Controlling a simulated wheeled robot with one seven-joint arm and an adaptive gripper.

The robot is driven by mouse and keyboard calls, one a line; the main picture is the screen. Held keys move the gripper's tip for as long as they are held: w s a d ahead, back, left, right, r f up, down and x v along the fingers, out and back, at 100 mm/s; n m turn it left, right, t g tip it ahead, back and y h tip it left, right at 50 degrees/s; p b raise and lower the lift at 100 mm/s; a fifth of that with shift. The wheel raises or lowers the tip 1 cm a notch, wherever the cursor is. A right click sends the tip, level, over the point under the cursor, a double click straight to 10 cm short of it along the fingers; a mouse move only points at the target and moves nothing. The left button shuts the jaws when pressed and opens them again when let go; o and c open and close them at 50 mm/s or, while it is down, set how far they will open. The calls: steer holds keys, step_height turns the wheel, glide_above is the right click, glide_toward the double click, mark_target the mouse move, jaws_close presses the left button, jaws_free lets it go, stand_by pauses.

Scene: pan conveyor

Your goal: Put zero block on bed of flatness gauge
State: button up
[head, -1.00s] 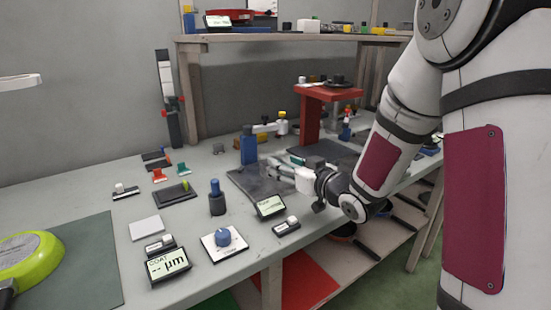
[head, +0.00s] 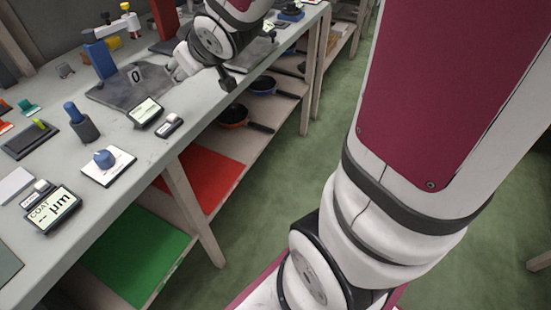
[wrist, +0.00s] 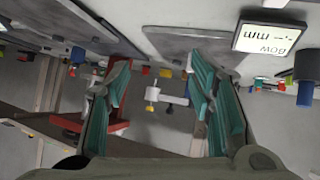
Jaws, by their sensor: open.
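A blue post (head: 98,58) with a pale arm rises behind the bed. My gripper (head: 177,68) is just right of the block, low over the bed's right side; I cannot tell whether they touch. In the wrist view my gripper (wrist: 158,95) is open, its teal pads wide apart with nothing between them. The block cannot be made out there. The gauge's display (wrist: 270,36) reads BOW with dashes and mm.
The gauge display (head: 145,111) and a small dark and white piece (head: 169,125) lie near the table's front edge. A blue knob on a white plate (head: 107,166) and a COAT display (head: 52,207) are farther left. Pans (head: 262,86) sit on the shelf below.

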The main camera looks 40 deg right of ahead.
steer(key=s+a+g, duration=0.2)
steer(key=s+g, duration=0.1)
steer(key=s, duration=0.8)
steer(key=s+a+m+g, duration=0.1)
steer(key=s+g, duration=0.3)
steer(key=s, duration=0.7)
steer(key=s+a+g, duration=0.3)
steer(key=s, duration=0.9)
steer(key=shift+a+r+m+y, duration=0.4)
steer(key=shift+r, duration=0.05)
steer(key=shift+s, duration=0.1)
step_height(320, 180, up, 22)
steer(key=t+p, duration=0.3)
steer(key=p, duration=1.7)
steer(key=shift+a+f, duration=0.15)
